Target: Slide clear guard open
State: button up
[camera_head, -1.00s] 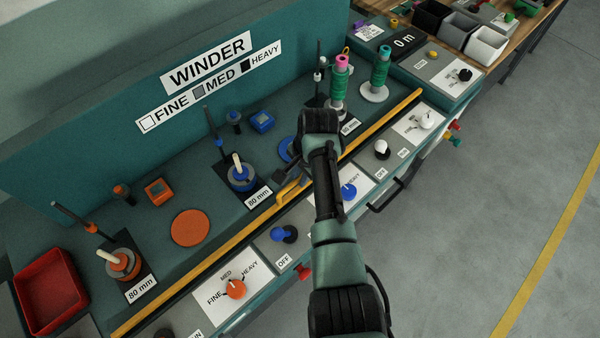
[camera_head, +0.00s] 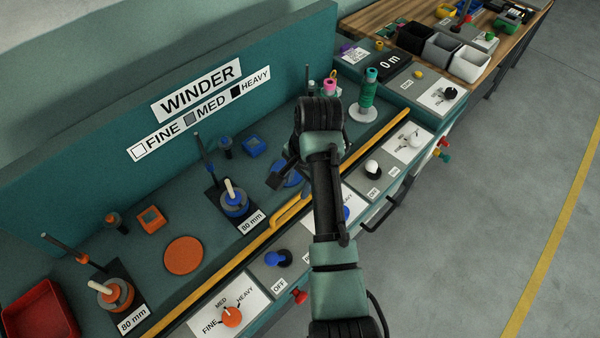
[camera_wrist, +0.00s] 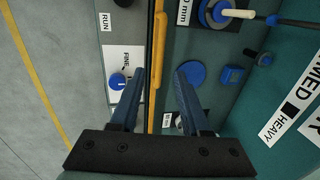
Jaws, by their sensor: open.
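A long yellow bar (camera_head: 368,146) runs along the front edge of the winder's teal deck. A yellow handle (camera_head: 290,211) stands out from it, near the middle. The handle also shows in the wrist view (camera_wrist: 159,42). I cannot make out a clear panel itself. My gripper (camera_head: 277,176) is open and empty, over the deck just behind the handle as the head view shows it. In the wrist view my open gripper (camera_wrist: 161,70) has one finger on each side of the bar's line. I see no contact, and the height gap is hard to judge.
Winding stations with upright posts, such as the blue spool (camera_head: 235,203) and the green spool (camera_head: 366,95), stand on the deck. Knobs, such as the orange dial (camera_head: 232,317), line the front panel. A red bin (camera_head: 40,312) is at lower left. The floor at right is clear.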

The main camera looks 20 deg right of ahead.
jog(key=r, duration=0.3)
jog(key=shift+s+d+r, duration=0.1)
jog(key=shift+s+r, duration=0.25)
jog(key=shift+r, duration=0.05)
jog(key=w+a+r+n+t+h, duration=0.1)
jog(key=w+a+r+n+t, duration=0.1)
jog(key=w+r+t, duration=0.45)
jog(key=w+a+r+n+t+h, duration=0.1)
jog(key=w+a+r+n, duration=0.15)
jog(key=r, duration=0.65)
jog(key=a+r+n+t, duration=0.2)
jog(key=a+r+t, duration=0.15)
jog(key=r, duration=0.55)
jog(key=a+r+n+t, duration=0.2)
jog(key=r+t, duration=0.2)
jog(key=r, duration=0.5)
jog(key=s+a+r+n+t, duration=0.2)
jog(key=s+r+t, duration=0.3)
jog(key=s+r, duration=0.4)
jog(key=s+a+r+n+t+y, duration=0.1)
jog(key=s+a+r+n+t, duration=0.2)
jog(key=s+r, duration=0.6)
notch_tip(320, 180, up, 4)
jog(key=shift+s+a+r+t, duration=0.25)
jog(key=shift+a+t, duration=0.7)
jog(key=shift+t, duration=0.25)
